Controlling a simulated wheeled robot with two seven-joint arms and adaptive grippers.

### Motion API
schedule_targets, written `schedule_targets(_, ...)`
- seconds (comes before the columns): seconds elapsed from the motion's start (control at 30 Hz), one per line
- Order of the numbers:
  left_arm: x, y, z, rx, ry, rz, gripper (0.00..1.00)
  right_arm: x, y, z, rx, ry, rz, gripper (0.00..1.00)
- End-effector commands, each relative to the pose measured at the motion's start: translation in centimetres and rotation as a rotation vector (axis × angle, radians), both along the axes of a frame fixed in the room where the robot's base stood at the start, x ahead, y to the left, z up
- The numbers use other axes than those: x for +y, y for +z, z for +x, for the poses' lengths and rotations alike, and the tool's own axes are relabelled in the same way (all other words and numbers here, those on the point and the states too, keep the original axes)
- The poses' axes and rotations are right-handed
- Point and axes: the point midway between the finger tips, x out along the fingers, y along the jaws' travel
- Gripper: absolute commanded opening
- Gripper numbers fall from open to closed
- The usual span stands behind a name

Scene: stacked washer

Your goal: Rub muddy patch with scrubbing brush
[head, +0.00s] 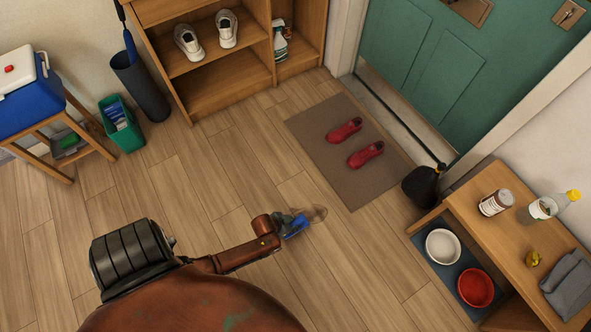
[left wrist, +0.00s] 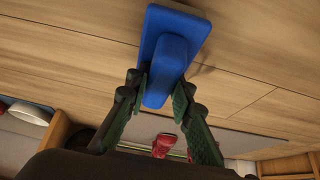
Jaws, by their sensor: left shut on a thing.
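The scrubbing brush (head: 297,228) is blue and is held low over the wooden floor in the head view. My left gripper (head: 281,221) is shut on it. In the left wrist view, the green-padded fingers of this gripper (left wrist: 160,92) close on the handle of the brush (left wrist: 172,45) from both sides. The muddy patch (head: 317,213) is a faint brown smear on the floor, right beside the brush and partly hidden by it. I cannot tell whether the bristles touch the floor. My right gripper is not in view.
A brown doormat (head: 335,165) with red shoes lies by the green door (head: 440,75). A wooden shelf unit (head: 225,80) stands at the back. The floor around the patch is clear.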

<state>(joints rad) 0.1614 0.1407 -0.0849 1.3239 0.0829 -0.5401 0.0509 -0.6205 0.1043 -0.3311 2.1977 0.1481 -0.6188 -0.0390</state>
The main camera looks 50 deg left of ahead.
Motion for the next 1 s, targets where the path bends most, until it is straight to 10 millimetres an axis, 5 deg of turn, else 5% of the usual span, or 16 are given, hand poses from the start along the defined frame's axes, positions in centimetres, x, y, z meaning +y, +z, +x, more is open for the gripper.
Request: schedule_targets(1.0,0.01,-0.78,0.04,-0.001,0.000,0.000,0.02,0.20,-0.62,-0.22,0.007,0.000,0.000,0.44)
